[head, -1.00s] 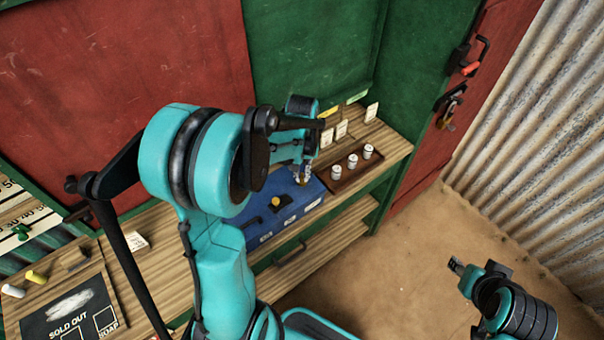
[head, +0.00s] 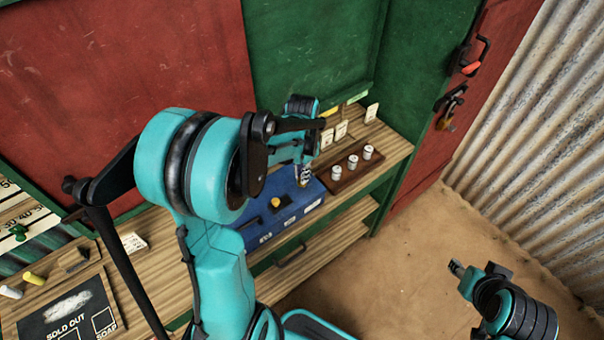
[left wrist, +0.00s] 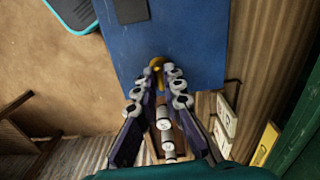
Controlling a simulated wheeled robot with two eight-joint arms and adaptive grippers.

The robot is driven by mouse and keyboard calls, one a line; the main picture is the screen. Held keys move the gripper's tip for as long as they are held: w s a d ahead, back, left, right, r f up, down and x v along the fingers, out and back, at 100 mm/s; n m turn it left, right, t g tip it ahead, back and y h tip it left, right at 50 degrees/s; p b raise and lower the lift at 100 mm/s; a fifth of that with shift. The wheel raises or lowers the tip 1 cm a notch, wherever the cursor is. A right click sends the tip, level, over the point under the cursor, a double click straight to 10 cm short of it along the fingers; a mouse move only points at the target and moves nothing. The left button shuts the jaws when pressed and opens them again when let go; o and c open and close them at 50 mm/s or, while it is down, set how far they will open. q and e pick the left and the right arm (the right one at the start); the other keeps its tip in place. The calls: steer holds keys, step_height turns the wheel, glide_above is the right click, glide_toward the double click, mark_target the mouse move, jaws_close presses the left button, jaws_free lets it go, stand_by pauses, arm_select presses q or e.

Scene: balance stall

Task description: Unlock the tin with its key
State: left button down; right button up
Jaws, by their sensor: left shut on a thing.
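The blue tin (head: 312,196) sits on the wooden counter, with a dark plate and a round yellow knob (head: 276,202) on it. My left gripper (head: 303,181) is over the tin's far right part. In the left wrist view its fingers (left wrist: 157,82) are closed around a small brass-coloured piece (left wrist: 157,64), which looks like the key's end, seen against the blue tin (left wrist: 185,40). The key's lower part and any keyhole are hidden, so I cannot tell whether the key is inserted. My right gripper (head: 456,267) hangs over the floor, away from the counter; its jaws are too small to judge.
A brown tray (head: 343,182) with three white pots (head: 352,162) stands just right of the tin. Small cards (head: 341,130) stand behind it. A dark "SOLD OUT" board (head: 70,315) lies at the counter's left. The floor at right is open.

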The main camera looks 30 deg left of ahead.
arm_select(q)
steer(key=shift+m, duration=0.4)
steer(key=c, duration=1.6)
jaws_free()
steer(key=shift+c, duration=0.2)
step_height(320, 180, up, 12)
